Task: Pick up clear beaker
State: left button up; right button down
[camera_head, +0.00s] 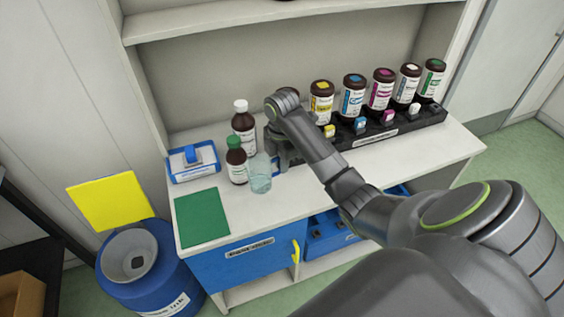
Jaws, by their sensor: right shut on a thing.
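The clear beaker (261,178) stands upright on the white counter, to the right of the brown bottle with the green cap (236,164). It looks pale blue-green and see-through. My right gripper (273,168) reaches in from the right and is shut on the beaker's right side; its fingertips are small and partly hidden by the wrist and the beaker. I cannot tell whether the beaker's base is off the counter. My left gripper is not in view.
A brown bottle with a white cap (243,125) stands behind. Several ink bottles (353,95) sit in a black rack (395,130) at right. A blue-and-white box (193,165) and green mat (202,218) lie left. A blue bin (150,275) stands on the floor.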

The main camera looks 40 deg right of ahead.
dwell(0.7)
jog(key=shift+f+b, duration=0.8)
jog(key=shift+a, duration=0.1)
